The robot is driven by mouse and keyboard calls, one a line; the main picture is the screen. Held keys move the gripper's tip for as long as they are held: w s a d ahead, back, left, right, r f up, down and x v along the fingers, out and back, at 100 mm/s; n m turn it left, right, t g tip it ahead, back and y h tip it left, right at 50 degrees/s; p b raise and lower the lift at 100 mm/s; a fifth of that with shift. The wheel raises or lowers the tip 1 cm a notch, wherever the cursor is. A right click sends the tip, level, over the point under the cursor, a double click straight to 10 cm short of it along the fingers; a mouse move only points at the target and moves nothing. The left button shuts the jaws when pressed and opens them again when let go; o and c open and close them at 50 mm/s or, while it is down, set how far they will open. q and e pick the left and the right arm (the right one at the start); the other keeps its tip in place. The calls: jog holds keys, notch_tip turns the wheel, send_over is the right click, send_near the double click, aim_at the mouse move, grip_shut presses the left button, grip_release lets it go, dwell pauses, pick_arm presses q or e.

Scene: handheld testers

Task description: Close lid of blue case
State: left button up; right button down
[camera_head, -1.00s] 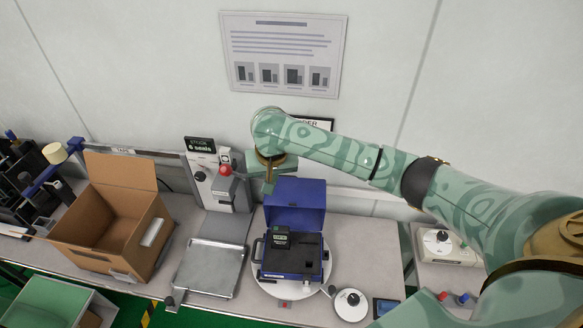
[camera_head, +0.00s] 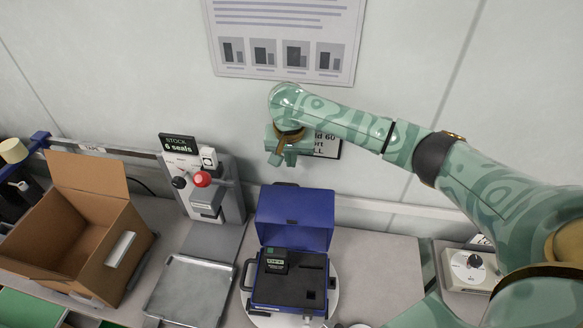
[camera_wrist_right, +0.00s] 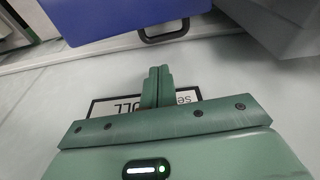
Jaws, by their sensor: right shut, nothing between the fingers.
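The blue case (camera_head: 262,306) stands on a round white plate (camera_head: 331,303). Its lid (camera_head: 296,218) is open and upright at the back. A dark tester with a small display (camera_head: 275,260) sits in the black insert (camera_head: 300,275). My right gripper (camera_head: 285,163) is shut and empty, with its fingers just above the lid's top edge in the picture. In the right wrist view the shut fingers (camera_wrist_right: 157,86) point toward a blue panel (camera_wrist_right: 120,18), apart from it. That panel seems to be part of the case. My left gripper is out of view.
A metal tray (camera_head: 190,292) lies left of the case, with a sealing device (camera_head: 205,180) behind it. An open cardboard box (camera_head: 85,235) stands further left. The wall with a poster (camera_head: 285,40) is close behind my gripper. Bare table (camera_head: 375,270) shows right of the case.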

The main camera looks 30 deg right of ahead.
jog(key=b+x, duration=0.4)
jog(key=x, duration=0.4)
jog(key=shift+s+a+f, duration=0.1)
jog(key=shift+a+f, duration=0.05)
jog(key=shift+f, duration=0.15)
